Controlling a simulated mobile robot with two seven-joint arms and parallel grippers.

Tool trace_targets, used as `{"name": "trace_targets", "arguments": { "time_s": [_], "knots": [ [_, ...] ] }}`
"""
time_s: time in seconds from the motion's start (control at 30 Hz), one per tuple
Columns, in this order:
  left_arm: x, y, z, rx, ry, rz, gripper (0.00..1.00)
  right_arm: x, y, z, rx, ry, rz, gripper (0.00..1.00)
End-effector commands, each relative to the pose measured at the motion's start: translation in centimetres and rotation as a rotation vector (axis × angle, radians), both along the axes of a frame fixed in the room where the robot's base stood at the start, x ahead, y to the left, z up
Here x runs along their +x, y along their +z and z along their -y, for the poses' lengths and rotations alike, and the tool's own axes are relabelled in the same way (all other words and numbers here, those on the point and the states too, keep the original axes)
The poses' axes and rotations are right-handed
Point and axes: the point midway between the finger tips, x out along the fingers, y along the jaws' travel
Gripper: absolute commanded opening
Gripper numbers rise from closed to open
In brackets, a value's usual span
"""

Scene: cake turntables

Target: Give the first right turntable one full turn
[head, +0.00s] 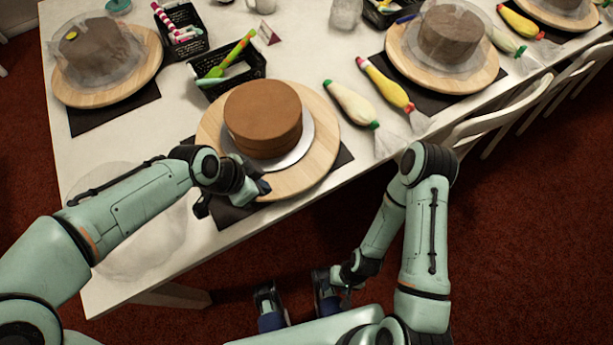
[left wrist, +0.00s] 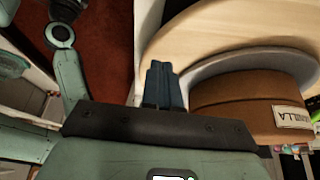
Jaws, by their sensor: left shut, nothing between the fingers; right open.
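The nearest turntable (head: 324,136) is a round pale wooden disc with a brown cake (head: 262,112) on a silver board. It also shows in the left wrist view as a pale wood surface (left wrist: 205,35), beside the cake with its "vanilla" label (left wrist: 230,118). My left gripper (head: 262,187) is shut and empty at the turntable's near left rim. Its blue fingertips (left wrist: 161,70) appear over or beside the wood, and I cannot tell whether they touch it. My right gripper (head: 297,298) is open and empty, low in front of the table.
A black basket (head: 225,75) with a green tool stands behind the turntable. Piping bags (head: 352,103) lie to its right. Another turntable with a wrapped cake (head: 448,35) is farther right, and one (head: 100,95) is at far left. White chairs (head: 500,115) line the right edge.

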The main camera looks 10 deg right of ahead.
Motion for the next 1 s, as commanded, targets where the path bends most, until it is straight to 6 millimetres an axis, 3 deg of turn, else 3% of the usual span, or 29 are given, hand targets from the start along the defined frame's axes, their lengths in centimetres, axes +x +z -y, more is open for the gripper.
{"name": "trace_targets", "arguments": {
  "time_s": [0.23, 0.6, 1.0],
  "knots": [
    [0.5, 0.0, -2.2, 0.0, 0.003, 0.0, 0.0, 0.1, 0.4, 0.0, 0.001, 0.0, 0.002, 0.54],
    [5.9, 0.1, -8.6, -0.001, 0.003, 0.0, 0.0, 0.4, 2.3, 0.0, 0.001, 0.001, 0.007, 0.54],
    [6.4, 0.0, -9.3, 0.0, -0.001, 0.0, 0.0, 0.4, 2.3, 0.0, 0.001, 0.001, 0.007, 0.54]
  ]
}}
